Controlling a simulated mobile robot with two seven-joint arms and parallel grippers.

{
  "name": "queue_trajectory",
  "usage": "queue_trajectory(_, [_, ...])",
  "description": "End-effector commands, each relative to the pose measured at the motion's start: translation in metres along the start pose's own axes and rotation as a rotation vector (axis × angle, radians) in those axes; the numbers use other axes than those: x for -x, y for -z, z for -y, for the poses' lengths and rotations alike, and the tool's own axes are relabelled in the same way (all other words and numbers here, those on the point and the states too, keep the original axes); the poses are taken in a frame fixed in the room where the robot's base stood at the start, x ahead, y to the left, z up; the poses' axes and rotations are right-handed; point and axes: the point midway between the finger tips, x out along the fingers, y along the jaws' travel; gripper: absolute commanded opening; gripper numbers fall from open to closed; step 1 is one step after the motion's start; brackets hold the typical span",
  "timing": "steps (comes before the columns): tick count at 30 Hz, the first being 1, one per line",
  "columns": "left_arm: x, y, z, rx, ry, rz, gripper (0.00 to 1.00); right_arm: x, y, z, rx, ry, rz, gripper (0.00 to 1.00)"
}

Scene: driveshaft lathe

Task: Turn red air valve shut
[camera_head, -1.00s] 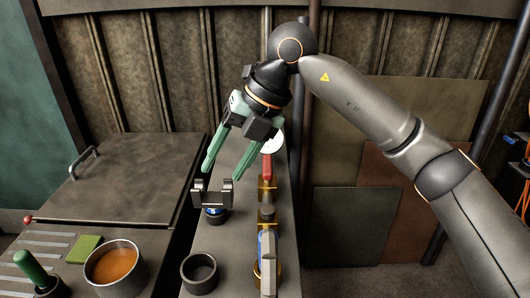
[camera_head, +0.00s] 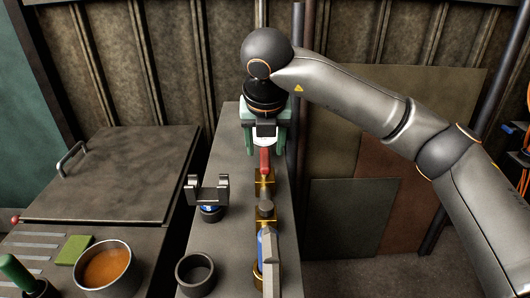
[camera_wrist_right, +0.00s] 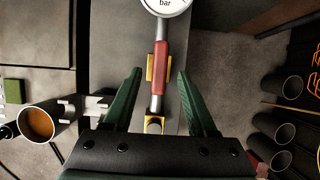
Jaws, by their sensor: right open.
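The red air valve handle (camera_head: 264,160) lies lengthwise in line with its pipe, on a brass body on the narrow bench. In the right wrist view the red handle (camera_wrist_right: 160,68) is centred between my fingers, with a brass piece at its side. My right gripper (camera_head: 265,142) is open and empty above the far end of the line; its fingers appear on either side of the handle in the wrist view (camera_wrist_right: 160,75). I cannot tell how far above it they are. My left gripper is in neither view.
A pressure gauge (camera_wrist_right: 163,5) sits beyond the handle. Nearer on the line is a blue-handled valve (camera_head: 268,255). A grey forked holder (camera_head: 208,190) and a dark cup (camera_head: 195,273) stand left of it. A pot of orange liquid (camera_head: 104,267) is farther left.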

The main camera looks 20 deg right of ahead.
Motion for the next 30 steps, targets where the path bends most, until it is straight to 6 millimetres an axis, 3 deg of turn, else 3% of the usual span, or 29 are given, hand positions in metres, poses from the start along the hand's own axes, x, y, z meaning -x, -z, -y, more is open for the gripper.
queue_trajectory(6, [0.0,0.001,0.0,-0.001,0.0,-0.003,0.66,-0.024,0.0,0.001,-0.002,0.001,-0.002,0.57])
queue_trajectory(17, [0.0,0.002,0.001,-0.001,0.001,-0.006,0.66,-0.029,0.0,0.0,-0.001,0.0,-0.001,0.57])
queue_trajectory(30, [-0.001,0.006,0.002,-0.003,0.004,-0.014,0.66,-0.028,0.0,0.0,0.0,0.0,0.0,0.08])
